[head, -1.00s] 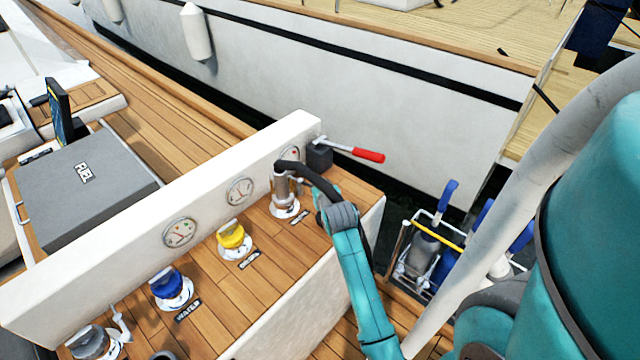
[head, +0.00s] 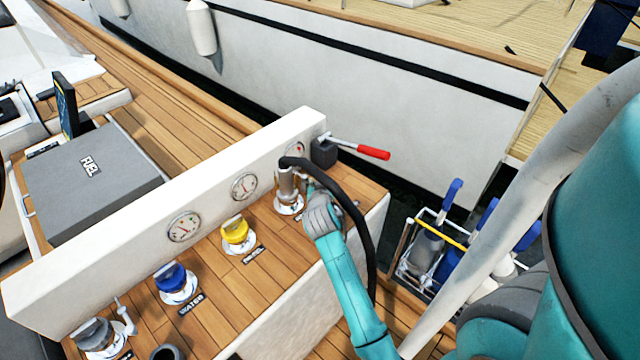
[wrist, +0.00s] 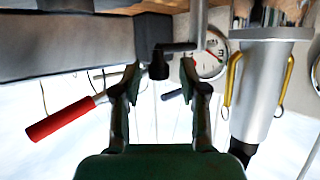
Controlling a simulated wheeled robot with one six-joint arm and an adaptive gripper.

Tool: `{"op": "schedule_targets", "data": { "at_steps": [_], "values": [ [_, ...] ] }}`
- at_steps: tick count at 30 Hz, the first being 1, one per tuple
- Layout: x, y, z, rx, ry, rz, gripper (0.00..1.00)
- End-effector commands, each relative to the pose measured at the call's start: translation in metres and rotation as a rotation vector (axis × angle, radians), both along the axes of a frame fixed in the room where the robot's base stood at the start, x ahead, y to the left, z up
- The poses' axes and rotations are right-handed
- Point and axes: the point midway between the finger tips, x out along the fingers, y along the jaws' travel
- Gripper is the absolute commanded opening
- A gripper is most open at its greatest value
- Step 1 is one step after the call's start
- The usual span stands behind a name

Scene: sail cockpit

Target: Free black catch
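A small black catch (wrist: 159,66) hangs between the fingertips of my gripper (wrist: 162,78) in the wrist view, on a dark arm by a grey rod. My gripper is open, a finger on each side of the catch; I see no clear contact. A silver hose coupling (wrist: 262,90) with yellow side levers (wrist: 234,78) stands to the right, outside the fingers. In the head view the coupling (head: 287,184) sits on a deck fitting, with a black hose (head: 368,225) looping from its top. My gripper's tips are hidden beside it there, and I cannot make out the catch.
A red-handled lever (head: 372,153) on a dark block (head: 323,153) stands close behind the coupling; the handle (wrist: 60,118) also shows in the wrist view. A white panel (head: 150,225) with gauges runs alongside. Yellow (head: 235,232) and blue (head: 172,277) caps sit on the wooden deck.

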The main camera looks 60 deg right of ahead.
Motion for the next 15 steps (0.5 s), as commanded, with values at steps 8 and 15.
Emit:
{"op": "schedule_targets", "data": {
  "at_steps": [8,15],
  "values": [
    [0.0,0.0,0.002,-0.003,-0.002,0.0,0.47],
    [-0.01,0.017,0.01,-0.004,-0.003,0.002,0.47]
  ]
}}
